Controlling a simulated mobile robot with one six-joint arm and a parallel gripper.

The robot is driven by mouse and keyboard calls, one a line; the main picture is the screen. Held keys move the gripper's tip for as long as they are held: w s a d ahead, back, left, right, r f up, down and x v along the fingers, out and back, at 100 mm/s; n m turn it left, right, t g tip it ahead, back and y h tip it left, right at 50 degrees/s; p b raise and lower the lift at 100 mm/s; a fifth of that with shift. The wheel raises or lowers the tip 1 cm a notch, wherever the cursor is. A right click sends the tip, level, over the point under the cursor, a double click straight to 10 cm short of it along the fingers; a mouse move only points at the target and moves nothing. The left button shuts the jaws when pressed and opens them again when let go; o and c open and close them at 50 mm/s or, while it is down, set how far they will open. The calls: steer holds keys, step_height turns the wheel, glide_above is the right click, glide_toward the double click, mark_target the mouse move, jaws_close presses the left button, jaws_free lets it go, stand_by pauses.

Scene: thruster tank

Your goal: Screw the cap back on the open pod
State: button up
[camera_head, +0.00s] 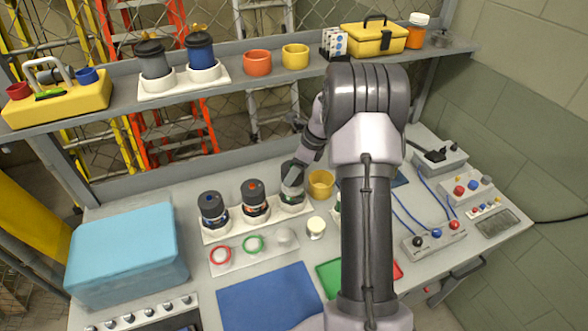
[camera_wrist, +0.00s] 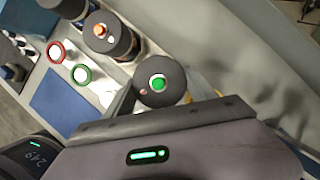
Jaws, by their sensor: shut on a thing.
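Three pods stand in a white rack (camera_head: 232,229): one with a blue button (camera_head: 212,204), one with an orange button (camera_head: 254,193), and a third at the right end, under my gripper (camera_head: 292,181). My gripper is shut on a dark round cap with a green button (camera_wrist: 158,83), at the third pod's place. The cap looks about upright. My gripper and arm hide much of this pod in the head view, so I cannot tell how far the cap is seated on it.
A white tray (camera_head: 238,265) with red and green rings lies in front. A small cream round piece (camera_head: 316,226) and a yellow cup (camera_head: 321,183) stand close by. A blue box (camera_head: 125,250) is at left, control boxes (camera_head: 435,236) at right. The shelf (camera_head: 140,112) runs behind.

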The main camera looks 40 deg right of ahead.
steer(key=shift+f+b, duration=1.05)
steer(key=shift+f, duration=0.65)
stand_by(0.8)
steer(key=o, duration=1.6)
